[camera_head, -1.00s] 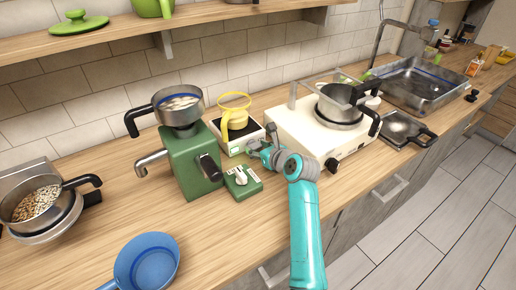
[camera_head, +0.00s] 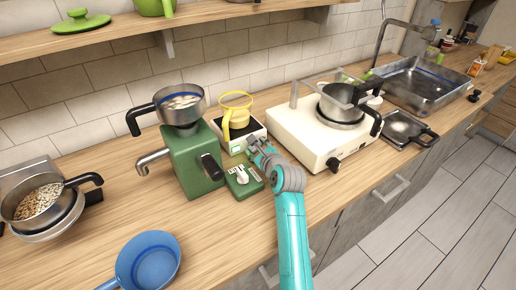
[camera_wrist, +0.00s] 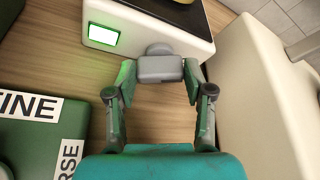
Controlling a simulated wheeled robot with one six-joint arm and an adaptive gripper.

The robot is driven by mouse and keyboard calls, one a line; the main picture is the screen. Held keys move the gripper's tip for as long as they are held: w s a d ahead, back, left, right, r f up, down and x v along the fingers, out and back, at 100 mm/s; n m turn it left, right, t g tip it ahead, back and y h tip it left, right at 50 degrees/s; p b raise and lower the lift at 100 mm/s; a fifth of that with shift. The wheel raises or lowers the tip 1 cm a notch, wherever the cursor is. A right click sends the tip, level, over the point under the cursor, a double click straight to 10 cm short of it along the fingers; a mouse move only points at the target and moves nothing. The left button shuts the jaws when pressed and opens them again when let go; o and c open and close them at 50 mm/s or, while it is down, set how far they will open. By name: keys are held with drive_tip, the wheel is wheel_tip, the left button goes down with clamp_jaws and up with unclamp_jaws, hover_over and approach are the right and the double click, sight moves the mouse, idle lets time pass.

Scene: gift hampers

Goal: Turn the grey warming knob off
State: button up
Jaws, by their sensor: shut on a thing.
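The grey knob (camera_wrist: 160,68) is on the front of the white warmer (camera_wrist: 185,42) in the wrist view. My gripper (camera_wrist: 160,76) has one finger on each side of the knob and is shut on it. In the head view, the white warmer (camera_head: 254,127) stands on the counter with a yellow-handled jug (camera_head: 236,119) on it. My gripper (camera_head: 255,146) is at the warmer's front right and hides the knob there. A lit green display (camera_wrist: 103,35) shows on the warmer, left of the knob.
A green control box (camera_head: 242,188) with a white dial sits close to my gripper's left, by the green grinder (camera_head: 186,160). The white stove (camera_head: 290,130) with a pot is close on the right. Bare counter (camera_head: 225,235) lies in front.

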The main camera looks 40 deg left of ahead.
idle(0.4)
drive_tip(key=o, duration=1.2)
drive_tip(key=shift+c, duration=0.2)
